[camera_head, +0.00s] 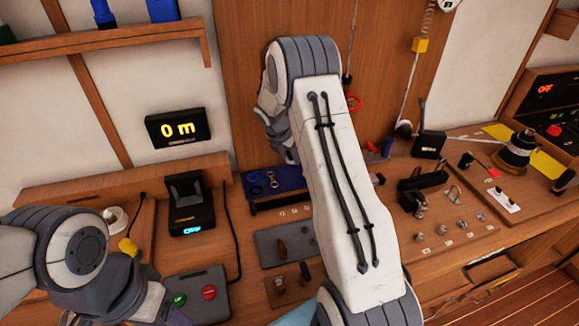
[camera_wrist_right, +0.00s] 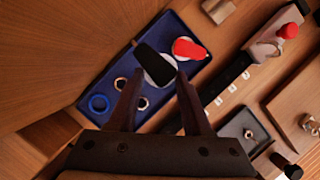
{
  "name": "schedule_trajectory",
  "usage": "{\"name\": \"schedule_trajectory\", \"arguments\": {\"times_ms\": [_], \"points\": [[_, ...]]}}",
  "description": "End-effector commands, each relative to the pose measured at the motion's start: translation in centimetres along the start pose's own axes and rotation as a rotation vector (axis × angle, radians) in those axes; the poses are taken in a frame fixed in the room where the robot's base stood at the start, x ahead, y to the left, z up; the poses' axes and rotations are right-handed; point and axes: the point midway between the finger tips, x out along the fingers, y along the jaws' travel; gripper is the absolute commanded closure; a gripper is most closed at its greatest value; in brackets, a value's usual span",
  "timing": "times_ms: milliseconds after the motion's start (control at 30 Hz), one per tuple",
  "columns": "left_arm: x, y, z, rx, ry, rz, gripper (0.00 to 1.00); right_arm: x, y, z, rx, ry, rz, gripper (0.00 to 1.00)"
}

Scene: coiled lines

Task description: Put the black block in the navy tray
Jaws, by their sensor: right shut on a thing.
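The navy tray (camera_head: 293,184) lies on the bench near the back wall, partly hidden by my right arm in the head view. In the right wrist view the tray (camera_wrist_right: 171,24) lies below my right gripper (camera_wrist_right: 157,76). That gripper is shut on the black block (camera_wrist_right: 154,64), which sits between its fingertips over the tray. I cannot tell whether the block touches the tray. In the head view my arm hides the block. My left arm shows at the lower left, but its fingers are out of frame.
The tray holds a blue ring (camera_wrist_right: 98,103), small metal rings (camera_wrist_right: 121,84), a red piece (camera_wrist_right: 188,48) and a pale round thing partly behind the block. A black device (camera_head: 187,204) stands left of the tray. A grey plate (camera_head: 285,243) with small parts lies in front.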

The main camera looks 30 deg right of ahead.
Motion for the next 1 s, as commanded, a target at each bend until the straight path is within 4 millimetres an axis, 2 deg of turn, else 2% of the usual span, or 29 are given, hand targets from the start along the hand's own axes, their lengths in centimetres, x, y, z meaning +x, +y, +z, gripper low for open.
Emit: {"name": "schedule_trajectory", "arguments": {"times_ms": [100, 333, 500, 600, 967, 1000], "points": [[-0.5, 0.0, 0.0, -0.001, 0.000, 0.000, 0.36, 1.7, 0.1, -0.7, -0.003, 0.003, -0.003, 1.00], [-0.8, 0.1, 0.0, -0.001, 0.000, 0.000, 0.36, 3.6, 0.1, -1.4, -0.001, 0.001, -0.002, 1.00], [-1.2, 0.1, -0.1, -0.001, 0.000, 0.000, 0.36, 6.0, 0.1, -2.5, -0.001, 0.002, -0.002, 1.00], [-1.9, 0.1, -0.1, -0.001, 0.000, 0.000, 0.36, 6.3, 0.4, -2.3, 0.001, 0.000, 0.001, 1.00], [-1.5, 0.1, -0.1, -0.001, 0.000, 0.000, 0.36, 6.9, 0.5, -2.5, 0.000, 0.000, 0.001, 1.00], [-1.6, 0.1, -0.1, -0.001, 0.000, 0.000, 0.36, 6.8, 0.5, -2.5, 0.000, 0.000, 0.001, 0.40]]}}
